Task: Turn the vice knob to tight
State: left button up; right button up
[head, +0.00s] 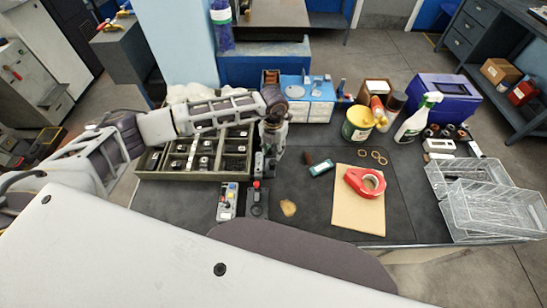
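My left gripper (267,148) points down at the end of my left arm, which reaches across the metal tray. Its fingers are small and dark here, and I cannot tell whether they are open or shut. A narrow dark fixture (259,166), possibly the vice, stands directly below the fingers. The gripper hides its upper part, so I cannot make out the vice knob or its setting. I cannot tell whether the fingers touch it. In front stands a dark base with a red-topped control (257,184). My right gripper is not in view.
A compartmented tray (150,175) lies left of the gripper. A grey button box (227,202) is in front. To the right are a red tape dispenser (357,180), a yellow-and-white can (357,124), a spray bottle (412,122) and wire baskets (490,205). Dark mat between is partly clear.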

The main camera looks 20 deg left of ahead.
aim_at(274, 160)
pick_arm(q)
jog(key=shift+f+p, duration=0.3)
jog(key=shift+f, duration=2.85)
jog(key=c, duration=0.8)
jog(key=shift+b, duration=0.35)
jog(key=shift+m, duration=0.3)
jog(key=o, duration=0.8)
